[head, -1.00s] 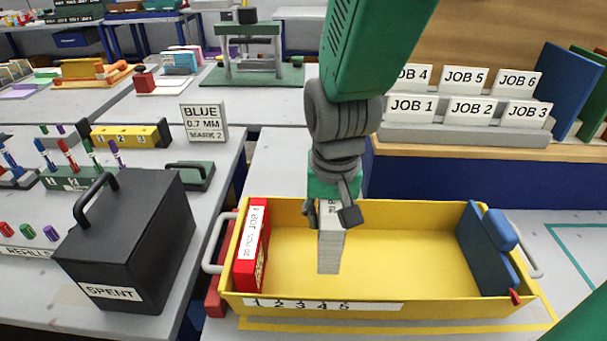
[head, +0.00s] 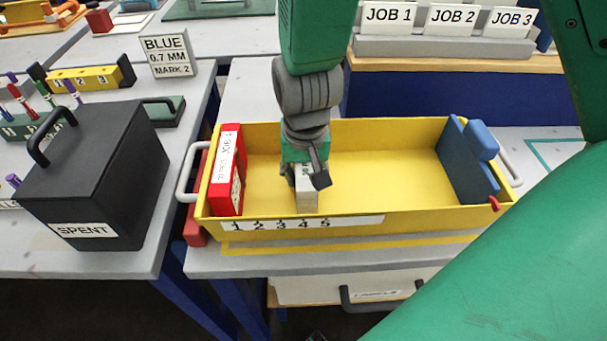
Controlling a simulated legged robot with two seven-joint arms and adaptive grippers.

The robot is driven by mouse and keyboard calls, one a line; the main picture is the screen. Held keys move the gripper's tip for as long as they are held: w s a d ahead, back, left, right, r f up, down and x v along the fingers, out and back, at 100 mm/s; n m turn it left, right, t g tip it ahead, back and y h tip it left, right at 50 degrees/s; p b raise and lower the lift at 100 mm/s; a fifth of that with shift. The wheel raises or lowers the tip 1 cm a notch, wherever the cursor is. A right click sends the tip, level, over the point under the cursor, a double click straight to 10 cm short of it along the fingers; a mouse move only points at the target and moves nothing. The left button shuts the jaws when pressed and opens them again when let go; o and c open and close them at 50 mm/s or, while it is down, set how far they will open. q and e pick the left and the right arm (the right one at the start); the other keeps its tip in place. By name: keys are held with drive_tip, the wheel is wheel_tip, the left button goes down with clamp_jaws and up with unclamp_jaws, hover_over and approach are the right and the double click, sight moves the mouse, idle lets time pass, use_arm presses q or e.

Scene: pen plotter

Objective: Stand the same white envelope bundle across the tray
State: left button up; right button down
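The white envelope bundle (head: 306,199) is upright, narrow edge towards me, inside the yellow tray (head: 385,213), left of its middle. My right gripper (head: 304,178) comes down from above and is shut on the bundle's upper part, hiding much of it. I cannot tell whether the bundle's lower edge touches the tray floor. A red block with a white label (head: 228,170) stands across the tray's left end. A blue divider (head: 466,160) stands at its right end. My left gripper is not in view.
The tray has grey end handles and a numbered strip (head: 300,223) on its front wall. A black SPENT box (head: 95,180) stands to the left. JOB cards (head: 452,19) stand behind. The tray floor between bundle and divider is clear.

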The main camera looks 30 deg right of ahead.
drive_tip(key=shift+a, duration=0.2)
drive_tip(key=c, duration=1.4)
unclamp_jaws()
drive_tip(key=shift+a, duration=0.25)
drive_tip(key=shift+c, duration=0.2)
drive_tip(key=shift+o, duration=1.3)
drive_tip(key=shift+a, duration=0.25)
drive_tip(key=shift+d+r, duration=0.25)
drive_tip(key=shift+d, duration=0.1)
drive_tip(key=r+p, duration=0.1)
drive_tip(key=r, duration=0.2)
drive_tip(key=r+p, duration=0.1)
drive_tip(key=r, duration=0.3)
drive_tip(key=s+a+r+p, duration=0.1)
drive_tip(key=r, duration=0.2)
drive_tip(key=shift+r+p, duration=0.3)
drive_tip(key=shift+r, duration=0.55)
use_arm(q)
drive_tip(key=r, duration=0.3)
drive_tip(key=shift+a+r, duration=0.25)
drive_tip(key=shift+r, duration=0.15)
use_arm(e)
drive_tip(key=shift+d, duration=0.15)
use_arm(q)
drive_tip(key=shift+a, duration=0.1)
use_arm(e)
drive_tip(key=shift+r, duration=0.1)
